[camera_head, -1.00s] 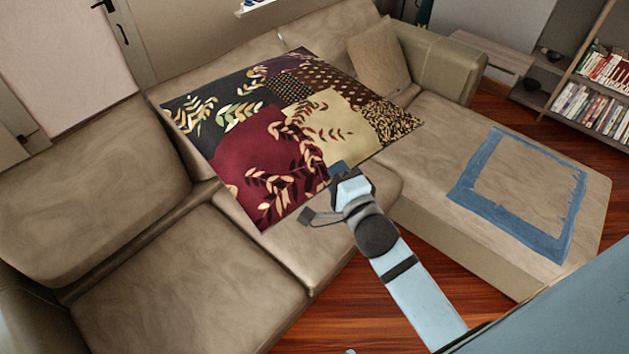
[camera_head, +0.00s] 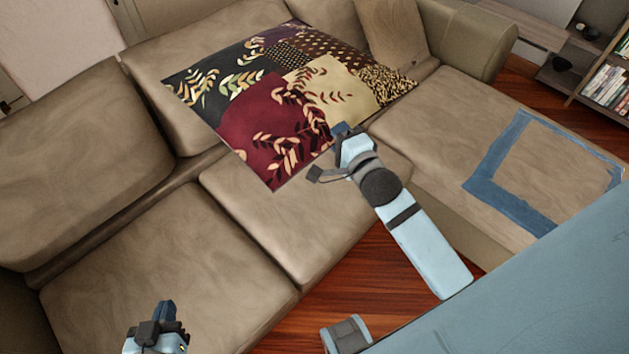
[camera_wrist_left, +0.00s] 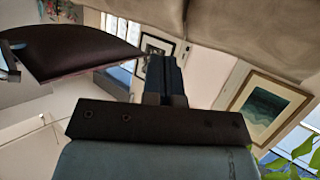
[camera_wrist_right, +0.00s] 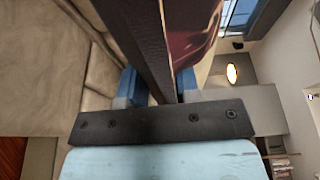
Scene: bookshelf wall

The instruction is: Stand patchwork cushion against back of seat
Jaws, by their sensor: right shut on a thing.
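The patchwork cushion (camera_head: 290,95), with dark, red, cream and patterned patches, is tilted over the corner of the brown sofa, in front of its back (camera_head: 205,75). My right gripper (camera_head: 343,131) is shut on its near right edge; the right wrist view shows the cushion's dark edge (camera_wrist_right: 150,40) between the fingers. The seat (camera_head: 265,215) shows below it; whether the cushion touches seat or back is hidden. My left gripper (camera_head: 165,312) is empty over the near seat; in the left wrist view its fingers (camera_wrist_left: 163,78) are together. The cushion's brown underside (camera_wrist_left: 75,48) shows there.
A small brown cushion (camera_head: 391,35) leans at the sofa's far end beside the armrest (camera_head: 468,38). A blue outlined square (camera_head: 490,170) lies on the chaise at right. A bookshelf (camera_head: 606,80) stands at the back right. The left seat (camera_head: 170,270) is clear.

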